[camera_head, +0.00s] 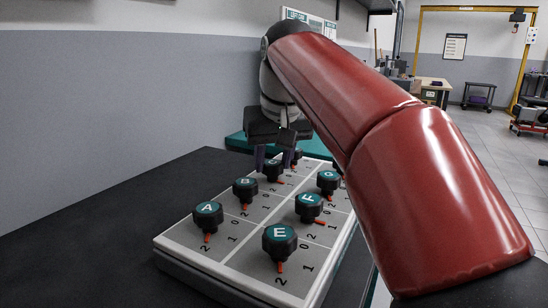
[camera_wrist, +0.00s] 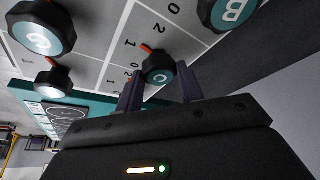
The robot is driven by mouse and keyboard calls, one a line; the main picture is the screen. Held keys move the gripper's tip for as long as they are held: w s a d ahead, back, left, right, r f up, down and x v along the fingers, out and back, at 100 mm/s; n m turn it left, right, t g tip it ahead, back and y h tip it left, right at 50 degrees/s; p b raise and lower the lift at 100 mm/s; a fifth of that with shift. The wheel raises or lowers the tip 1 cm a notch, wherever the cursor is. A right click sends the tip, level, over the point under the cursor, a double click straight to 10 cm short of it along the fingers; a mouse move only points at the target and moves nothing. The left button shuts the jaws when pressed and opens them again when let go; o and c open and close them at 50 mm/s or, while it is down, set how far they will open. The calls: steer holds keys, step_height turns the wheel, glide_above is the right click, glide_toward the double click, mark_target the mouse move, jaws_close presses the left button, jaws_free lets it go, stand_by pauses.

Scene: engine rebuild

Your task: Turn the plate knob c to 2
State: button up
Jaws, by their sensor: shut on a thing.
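The dark knob C (camera_wrist: 158,68) has a teal cap and a red-orange pointer. In the wrist view it sits between the two fingers of my gripper (camera_wrist: 160,88), which are shut on it. The pointer aims up and left in that view, close to the printed 1, with the printed 2 farther right. In the head view, knob C (camera_head: 272,171) is partly covered by my gripper (camera_head: 276,158), which comes down on it from above. The knobs are mounted on a grey plate (camera_head: 215,252) with printed numbers.
Knob B (camera_head: 245,188) stands nearest in front of C, with A (camera_head: 208,214) beyond it. Knobs E (camera_head: 279,241), F (camera_head: 309,206) and G (camera_head: 328,178) form the row to the right. The dark bench (camera_head: 110,225) left of the plate is clear.

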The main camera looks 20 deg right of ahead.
mark_target(262, 187)
steer(key=m+h, duration=0.1)
steer(key=m, duration=0.1)
steer(key=m+h, duration=0.1)
steer(key=m, duration=0.2)
steer(key=shift+w+a, duration=0.1)
steer(key=shift+a, duration=0.1)
steer(key=shift+a+m+g+h, duration=0.1)
steer(key=shift+m+g+h, duration=0.25)
steer(key=shift+m, duration=0.85)
steer(key=shift+m+g+h, duration=0.25)
steer(key=shift+m+h, duration=0.1)
steer(key=shift+m, duration=0.85)
steer(key=o, duration=1)
steer(key=v, duration=0.5)
steer(key=shift+a+r, duration=0.1)
steer(key=shift+a, duration=0.2)
steer(key=s+a+b, duration=0.1)
steer(key=s+a, duration=0.6)
steer(key=a, duration=0.1)
steer(key=shift+s+a, duration=0.2)
steer(key=shift+s, duration=0.2)
